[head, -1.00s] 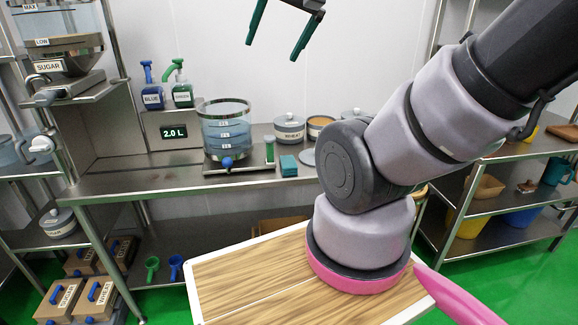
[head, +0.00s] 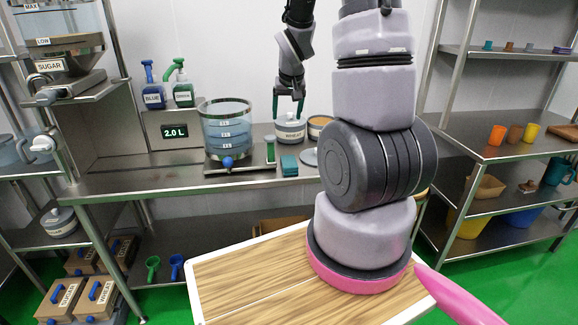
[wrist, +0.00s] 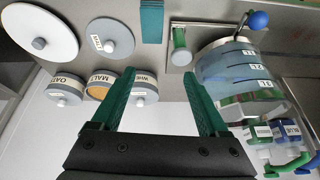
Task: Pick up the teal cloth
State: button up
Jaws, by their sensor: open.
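The teal cloth (head: 289,165) is a small folded block lying on the steel counter, right of the glass measuring vessel. In the wrist view the cloth (wrist: 151,20) shows at the top, beyond my fingertips. My gripper (head: 288,115) is above the back of the counter, higher than the cloth, with its green fingers pointing down. In the wrist view my gripper (wrist: 159,75) is open, with nothing between its fingers. It is apart from the cloth.
The measuring vessel (head: 226,130) stands left of the cloth, with a green-topped post (head: 270,150) between them. The wheat canister (head: 290,131) stands behind the cloth, and a grey lid (head: 309,157) lies to its right. Blue and green pump bottles (head: 182,92) stand further left.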

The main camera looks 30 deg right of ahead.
send_near(289, 160)
jog(key=f, duration=0.1)
jog(key=w+f, duration=0.1)
jog(key=shift+w+d+f+n+g, duration=0.1)
jog(key=shift+w+f+n+g, duration=0.05)
jog(key=shift+f+n+g, duration=0.2)
jog(key=shift+w+x, duration=0.2)
jog(key=shift+x, duration=1.25)
jog(key=shift+w+x, duration=0.15)
jog(key=shift+x, duration=1.3)
jog(key=shift+f, duration=0.1)
jog(key=shift+c, duration=0.3)
jog(key=c, duration=1.1)
